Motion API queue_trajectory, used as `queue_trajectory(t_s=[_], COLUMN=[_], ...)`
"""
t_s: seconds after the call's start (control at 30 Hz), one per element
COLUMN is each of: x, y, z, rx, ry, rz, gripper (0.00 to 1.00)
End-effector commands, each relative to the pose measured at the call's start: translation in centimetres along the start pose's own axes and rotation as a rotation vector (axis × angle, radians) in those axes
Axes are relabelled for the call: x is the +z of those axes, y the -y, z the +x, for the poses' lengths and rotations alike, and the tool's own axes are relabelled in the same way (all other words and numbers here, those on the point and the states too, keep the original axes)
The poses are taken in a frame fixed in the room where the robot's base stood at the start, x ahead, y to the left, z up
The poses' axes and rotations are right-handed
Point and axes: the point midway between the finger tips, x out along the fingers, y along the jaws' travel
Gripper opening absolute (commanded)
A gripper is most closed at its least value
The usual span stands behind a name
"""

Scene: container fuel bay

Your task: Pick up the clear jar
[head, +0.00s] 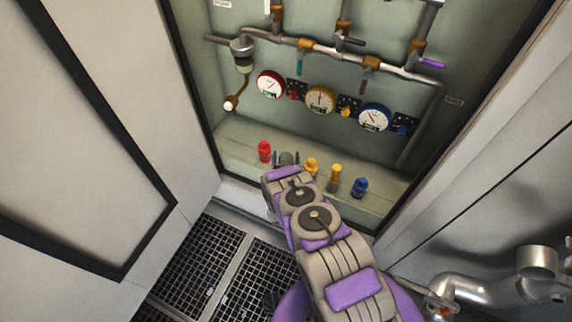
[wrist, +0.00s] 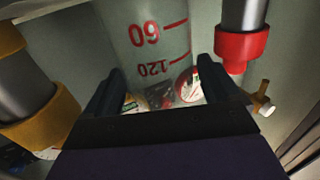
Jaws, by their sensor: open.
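The clear jar (wrist: 150,35) stands between my two fingers in the wrist view, with red marks reading 60 and 120 upside down. Gauges show blurred through its lower part in that view. My gripper (wrist: 161,80) is open, with one dark finger on each side of the jar; I cannot tell if either touches it. In the head view my gripper (head: 287,158) reaches down to the cabinet shelf, between a red bottle and a yellow one. The jar is mostly hidden there behind my gripper and cannot be made out clearly.
The red bottle (head: 264,151) is close left of my gripper, and a yellow bottle (head: 311,166) close right. Another yellow bottle (head: 335,177) and a blue one (head: 359,187) stand farther right. Gauges (head: 320,100) and pipes line the back wall. A door (head: 80,130) is at left.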

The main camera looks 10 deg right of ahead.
Motion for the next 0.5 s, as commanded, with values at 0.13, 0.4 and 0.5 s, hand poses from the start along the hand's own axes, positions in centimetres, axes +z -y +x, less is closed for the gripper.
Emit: queue_trajectory(t_s=[0.13, 0.4, 0.5], x=[-0.01, -0.01, -0.01], y=[0.04, 0.02, 0.01], z=[0.05, 0.04, 0.05], rx=[-0.001, -0.001, 0.000], ry=[0.001, 0.001, 0.001], rz=[0.000, 0.000, 0.001], gripper=[0.90, 0.69, 0.59])
